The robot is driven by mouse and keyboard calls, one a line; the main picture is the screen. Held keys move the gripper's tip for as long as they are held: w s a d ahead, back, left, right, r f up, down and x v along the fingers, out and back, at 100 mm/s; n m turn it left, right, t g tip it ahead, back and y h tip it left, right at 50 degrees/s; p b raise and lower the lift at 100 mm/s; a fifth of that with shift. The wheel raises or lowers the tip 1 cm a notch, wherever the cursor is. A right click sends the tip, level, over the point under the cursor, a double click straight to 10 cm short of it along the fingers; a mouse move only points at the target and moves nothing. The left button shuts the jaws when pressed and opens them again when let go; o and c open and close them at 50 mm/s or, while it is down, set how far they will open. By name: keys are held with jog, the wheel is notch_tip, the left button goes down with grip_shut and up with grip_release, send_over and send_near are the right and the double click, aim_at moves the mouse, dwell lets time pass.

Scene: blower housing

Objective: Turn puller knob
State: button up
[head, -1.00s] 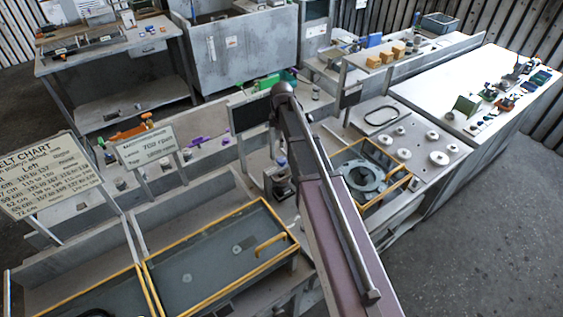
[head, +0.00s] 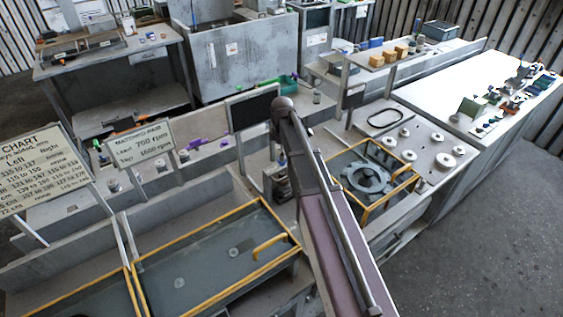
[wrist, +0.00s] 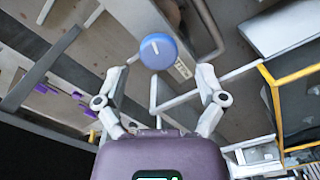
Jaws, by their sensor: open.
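The puller knob (wrist: 158,51) is a round blue knob with a white line across its top, in the upper middle of the wrist view. My gripper (wrist: 161,73) is open, its two fingers spread to the left and right. In the picture the knob lies between and just beyond the fingertips, with a gap on both sides. In the head view a small upright device (head: 279,184) stands on the bench beside my arm, probably the puller. My arm hides part of that area and I cannot make out the gripper there.
A yellow-framed tray (head: 215,252) lies left of my arm. A yellow frame around a grey ring-shaped housing (head: 366,178) is at its right. A dark screen (head: 252,110) and a sign (head: 143,145) stand behind. Open floor (head: 490,230) lies at the right.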

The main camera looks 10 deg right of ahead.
jog(key=shift+f+b, duration=1)
jog(key=shift+f, duration=0.3)
jog(key=c, duration=1.1)
jog(key=shift+a, duration=0.15)
jog(key=shift+c, duration=0.2)
